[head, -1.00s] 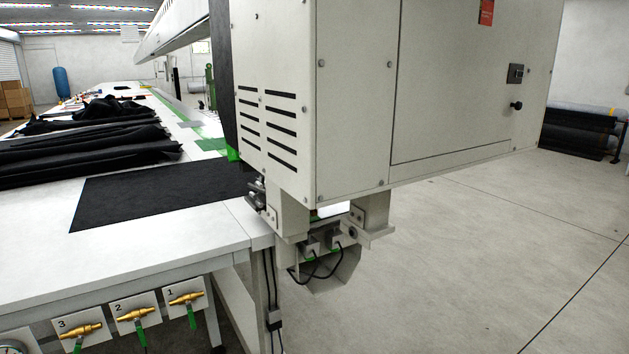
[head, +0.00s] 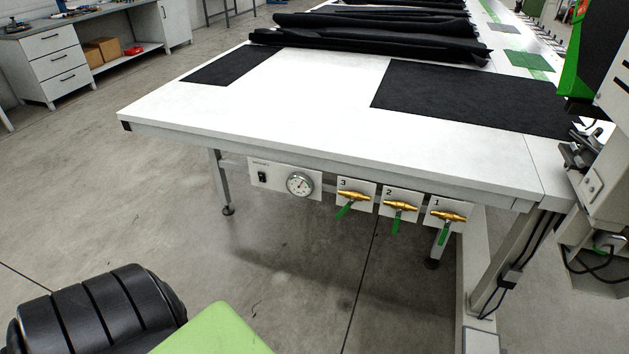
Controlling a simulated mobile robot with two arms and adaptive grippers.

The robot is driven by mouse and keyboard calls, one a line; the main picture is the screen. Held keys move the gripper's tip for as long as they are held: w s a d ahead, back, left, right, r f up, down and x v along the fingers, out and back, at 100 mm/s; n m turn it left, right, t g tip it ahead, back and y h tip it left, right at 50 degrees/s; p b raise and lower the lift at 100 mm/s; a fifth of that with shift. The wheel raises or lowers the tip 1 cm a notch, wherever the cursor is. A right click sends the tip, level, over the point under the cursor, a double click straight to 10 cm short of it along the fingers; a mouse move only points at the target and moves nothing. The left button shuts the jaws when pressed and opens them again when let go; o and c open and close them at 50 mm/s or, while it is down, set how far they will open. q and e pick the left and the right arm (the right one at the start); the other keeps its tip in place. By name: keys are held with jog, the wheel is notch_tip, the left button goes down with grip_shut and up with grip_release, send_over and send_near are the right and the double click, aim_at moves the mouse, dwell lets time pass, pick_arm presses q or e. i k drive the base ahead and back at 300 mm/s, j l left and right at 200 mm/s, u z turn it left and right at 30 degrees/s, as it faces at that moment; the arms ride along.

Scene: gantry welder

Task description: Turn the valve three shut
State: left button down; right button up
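Valve three (head: 352,197) is a brass valve on a small white plate marked 3, below the front edge of the long white table. Its green handle (head: 345,210) hangs down and slants to the left. Valve two (head: 400,206) and valve one (head: 447,216) sit to its right on their own plates, with green handles pointing mostly down. Valve three is the leftmost of the three valves. Neither of my grippers shows in the head view, and nothing touches the valve.
A panel with a pressure gauge (head: 299,184) and a black switch (head: 262,177) is left of valve three. The white table (head: 250,110) overhangs the valves. Table legs stand on both sides. Machine parts (head: 600,190) are at right. Floor in front of the valves is open.

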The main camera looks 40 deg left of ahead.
aim_at(351, 200)
jog(key=i+j+u, duration=0.4)
jog(key=j, duration=0.15)
jog(key=i+j+u, duration=0.4)
jog(key=i+j, duration=0.05)
